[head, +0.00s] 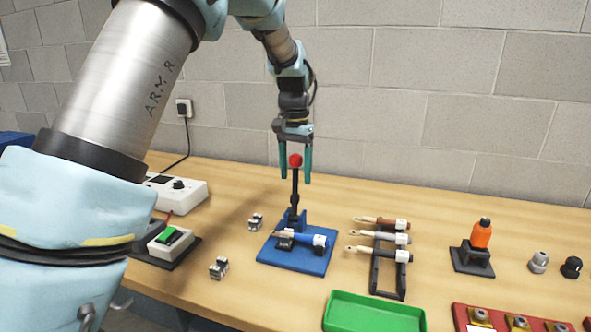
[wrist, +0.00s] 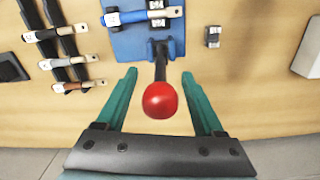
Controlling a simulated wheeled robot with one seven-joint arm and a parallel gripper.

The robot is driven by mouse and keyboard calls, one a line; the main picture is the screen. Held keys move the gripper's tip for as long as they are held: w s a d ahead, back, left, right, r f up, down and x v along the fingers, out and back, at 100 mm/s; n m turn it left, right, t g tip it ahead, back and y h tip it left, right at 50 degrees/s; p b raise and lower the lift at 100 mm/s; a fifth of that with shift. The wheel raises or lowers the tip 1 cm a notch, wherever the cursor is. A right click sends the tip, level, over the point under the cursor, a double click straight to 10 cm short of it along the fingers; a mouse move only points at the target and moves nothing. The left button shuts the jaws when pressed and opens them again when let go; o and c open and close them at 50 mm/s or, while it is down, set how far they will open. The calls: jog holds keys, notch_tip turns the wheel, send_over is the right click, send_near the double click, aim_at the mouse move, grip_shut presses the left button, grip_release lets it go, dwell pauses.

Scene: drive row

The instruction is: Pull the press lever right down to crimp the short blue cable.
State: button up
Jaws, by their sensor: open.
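The press is a blue base plate (head: 300,258) with a black upright lever (head: 295,190) topped by a red ball knob (head: 296,160). The short blue cable (head: 308,238) lies across the press, its white end to the right in the head view; it also shows in the wrist view (wrist: 150,15). My gripper (head: 296,177) is open above the press, with its green fingers on either side of the red knob. In the wrist view the knob (wrist: 160,100) sits between the fingers, with a gap on each side.
A rack (head: 386,275) with several cables stands right of the press. A green tray (head: 375,312) lies in front. Small metal blocks (head: 219,268) and a green-switch box (head: 170,240) are to the left. A block wall (head: 400,100) rises behind.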

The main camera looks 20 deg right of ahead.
jog(key=shift+c, duration=0.3)
grip_shut()
dwell(0.3)
dwell(0.8)
